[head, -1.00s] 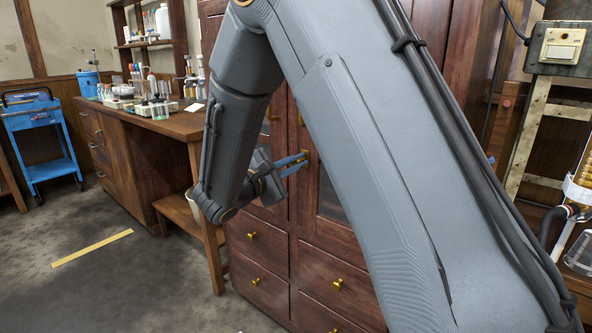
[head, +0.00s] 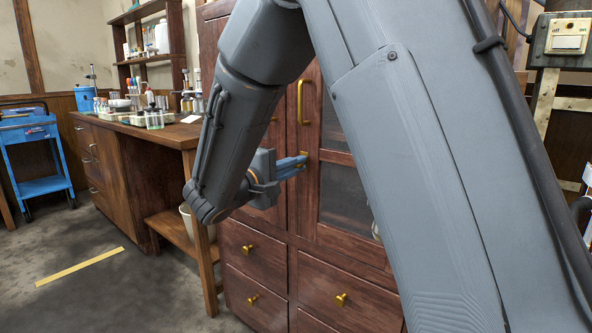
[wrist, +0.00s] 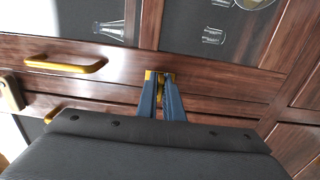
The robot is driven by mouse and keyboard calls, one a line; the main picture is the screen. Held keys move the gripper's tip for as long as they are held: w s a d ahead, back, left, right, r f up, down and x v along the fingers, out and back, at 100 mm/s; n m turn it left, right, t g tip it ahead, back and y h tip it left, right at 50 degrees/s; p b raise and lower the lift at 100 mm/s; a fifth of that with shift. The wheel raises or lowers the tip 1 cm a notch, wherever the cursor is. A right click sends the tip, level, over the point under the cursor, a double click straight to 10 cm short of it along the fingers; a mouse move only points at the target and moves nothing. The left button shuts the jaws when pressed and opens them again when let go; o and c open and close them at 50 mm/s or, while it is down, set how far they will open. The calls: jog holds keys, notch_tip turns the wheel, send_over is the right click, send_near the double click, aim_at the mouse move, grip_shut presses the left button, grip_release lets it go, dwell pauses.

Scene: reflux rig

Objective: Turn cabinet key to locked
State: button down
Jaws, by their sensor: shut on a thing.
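The dark wooden cabinet (head: 306,222) stands in front of me, with its doors above several drawers. My gripper (head: 304,160) reaches its front where the doors meet, and its blue fingers are close together. In the wrist view my gripper (wrist: 161,82) is shut on a small brass key (wrist: 160,75) at the door face. The fingers cover most of the key, so I cannot tell which way it is turned. In the head view the key is hidden by the fingertips.
A brass door handle (wrist: 65,66) is beside the key in the wrist view. Brass drawer knobs (head: 342,299) are below. A wooden bench (head: 150,132) with glassware and a blue cart (head: 35,155) stand to the left. The floor between is mostly clear.

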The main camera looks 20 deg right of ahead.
dwell(0.4)
jog(key=c, duration=1.9)
grip_release()
jog(key=v, duration=0.7)
jog(key=shift+s+a+p, duration=0.25)
jog(key=shift+a+p, duration=0.05)
jog(key=shift+p, duration=0.15)
